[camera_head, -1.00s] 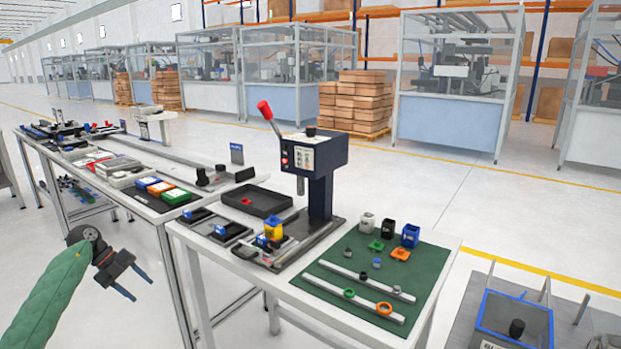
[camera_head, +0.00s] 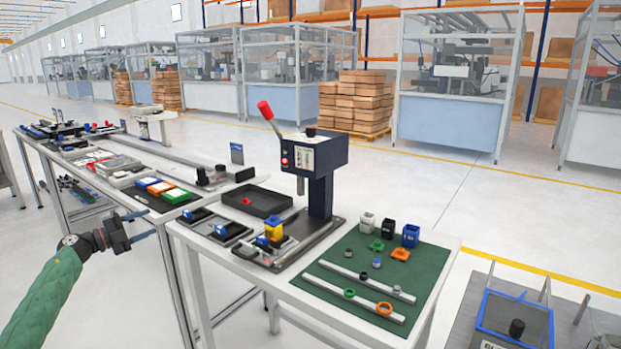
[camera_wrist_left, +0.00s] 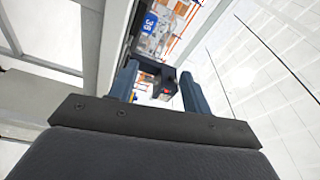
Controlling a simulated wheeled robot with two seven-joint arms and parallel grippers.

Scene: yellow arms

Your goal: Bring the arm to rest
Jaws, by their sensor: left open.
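My left gripper (camera_head: 140,226) is at the left of the head view, at the end of my green-sleeved arm. It is open and empty. It is beside the left edge of the press table, in front of the long table, and appears apart from both. In the left wrist view its two blue-grey fingers (camera_wrist_left: 158,92) stand apart with nothing held between them. Table framing and pale floor show beyond them. My right gripper is not in either view.
The near table holds a lever press (camera_head: 312,155), a black tray (camera_head: 262,203) and a green mat (camera_head: 432,262) with small parts. The long table (camera_head: 62,172) behind carries several fixtures and coloured boxes. Open floor (camera_head: 25,240) lies at the left.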

